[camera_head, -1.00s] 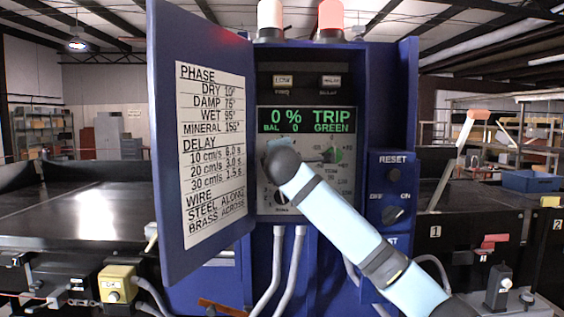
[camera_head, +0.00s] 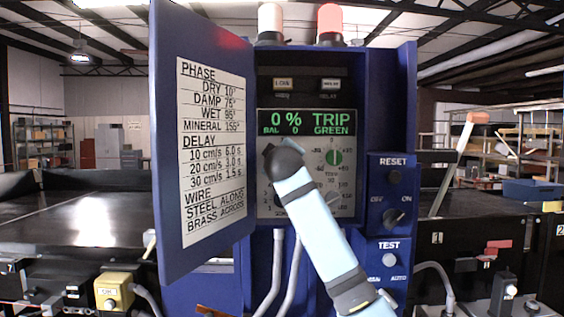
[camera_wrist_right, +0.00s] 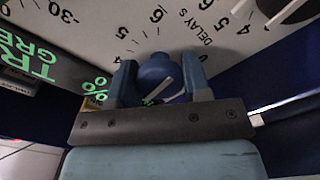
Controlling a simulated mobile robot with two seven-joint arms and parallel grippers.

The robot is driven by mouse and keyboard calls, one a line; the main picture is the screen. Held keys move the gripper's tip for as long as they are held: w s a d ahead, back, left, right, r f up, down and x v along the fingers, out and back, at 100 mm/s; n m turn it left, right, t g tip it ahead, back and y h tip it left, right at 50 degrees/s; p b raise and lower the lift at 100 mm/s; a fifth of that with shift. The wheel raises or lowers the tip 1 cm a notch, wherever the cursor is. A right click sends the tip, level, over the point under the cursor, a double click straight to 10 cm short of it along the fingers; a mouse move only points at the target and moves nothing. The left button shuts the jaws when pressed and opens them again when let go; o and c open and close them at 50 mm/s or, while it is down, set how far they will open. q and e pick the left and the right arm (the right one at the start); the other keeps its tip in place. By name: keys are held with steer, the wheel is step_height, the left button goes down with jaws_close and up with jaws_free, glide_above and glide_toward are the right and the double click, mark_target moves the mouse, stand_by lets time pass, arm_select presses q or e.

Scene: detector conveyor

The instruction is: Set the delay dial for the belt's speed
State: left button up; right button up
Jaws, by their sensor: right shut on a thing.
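My right arm reaches the grey dial panel (camera_head: 312,202) inside the open blue cabinet. In the right wrist view the right gripper (camera_wrist_right: 160,82) is shut on a round blue knob (camera_wrist_right: 158,70), one finger on each side. The label "DELAY S" (camera_wrist_right: 213,17) is printed beside this knob. A white line shows on the knob, but I cannot read its setting. The door chart (camera_head: 211,150) lists delays: 10 cm/s 6.0 s, 20 cm/s 3.0 s, 30 cm/s 1.5 s.
The display (camera_head: 307,122) reads "0 % TRIP, BAL 0, GREEN". The open door (camera_head: 165,230) stands left. RESET (camera_head: 394,176), an off/on switch (camera_head: 394,216) and TEST (camera_head: 390,259) are on the right side box.

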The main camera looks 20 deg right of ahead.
steer(key=shift+f+m, duration=0.1)
steer(key=shift+m, duration=0.5)
steer(key=o, duration=0.9)
steer(key=shift+b+v, duration=1.9)
steer(key=shift+v, duration=5.05)
steer(key=shift+w, duration=0.1)
